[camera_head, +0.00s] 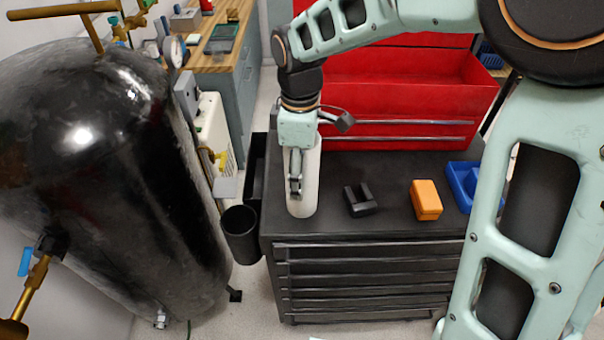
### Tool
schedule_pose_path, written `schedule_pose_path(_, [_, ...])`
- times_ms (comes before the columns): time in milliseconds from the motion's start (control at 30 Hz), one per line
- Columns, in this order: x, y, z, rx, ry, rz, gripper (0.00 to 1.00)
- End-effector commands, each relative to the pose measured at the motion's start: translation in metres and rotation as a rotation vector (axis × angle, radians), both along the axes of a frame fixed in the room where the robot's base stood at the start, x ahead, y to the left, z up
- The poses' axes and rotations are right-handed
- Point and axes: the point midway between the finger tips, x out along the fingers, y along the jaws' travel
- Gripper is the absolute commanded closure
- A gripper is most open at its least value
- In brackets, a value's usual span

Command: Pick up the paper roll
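The paper roll (307,199) is a white upright cylinder on the black cabinet top, near its left edge. My gripper (295,190) points down and overlaps the roll in the picture, covering part of its upper left side. The fingers show nearly edge-on, so I cannot tell whether they are open or shut, or whether they touch the roll. The roll's base appears to rest on the cabinet top.
On the black cabinet top (340,222), a small black holder (360,201), an orange block (426,199) and a blue bin (462,183) stand to the right. A red tool chest (400,95) rises behind. A black bin (240,236) hangs left, beside a large black tank (110,170).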

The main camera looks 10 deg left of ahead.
Motion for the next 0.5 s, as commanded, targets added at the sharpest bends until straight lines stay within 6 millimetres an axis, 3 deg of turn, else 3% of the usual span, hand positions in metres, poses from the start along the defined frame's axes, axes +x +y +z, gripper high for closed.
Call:
schedule_pose_path(100, [0.0, 0.0, 0.0002, 0.0, 0.0, 0.0, 0.31])
schedule_pose_path(433, [0.0, -0.0001, 0.0006, 0.0, 0.0, 0.0, 0.67])
schedule_pose_path(500, [0.0, 0.0, 0.0006, 0.0, 0.0, 0.0, 0.69])
